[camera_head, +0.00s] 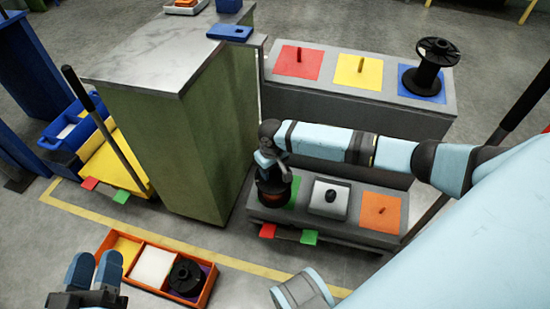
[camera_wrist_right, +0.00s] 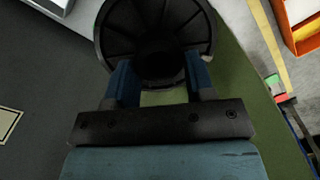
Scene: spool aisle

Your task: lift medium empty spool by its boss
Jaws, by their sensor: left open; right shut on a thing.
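A dark spool (camera_head: 273,192) is at the green pad (camera_head: 294,192) on the lower grey stand, partly hidden by my right gripper. My right gripper (camera_head: 268,163) reaches down onto its top from the right. In the right wrist view, the black ribbed flange of the spool (camera_wrist_right: 155,25) fills the top middle. There my right gripper (camera_wrist_right: 160,80) has its two blue fingers shut on the spool's boss. Whether the spool touches the pad cannot be told. My left gripper (camera_head: 94,271) is open and empty at the bottom left of the head view.
A white pad with a small black part (camera_head: 329,197) and an orange pad (camera_head: 381,211) share the lower stand. A large black spool (camera_head: 431,67) stands on the upper stand. An orange tray (camera_head: 140,272) holds another black spool (camera_head: 187,277). A tall green cabinet (camera_head: 205,130) stands left of the stands.

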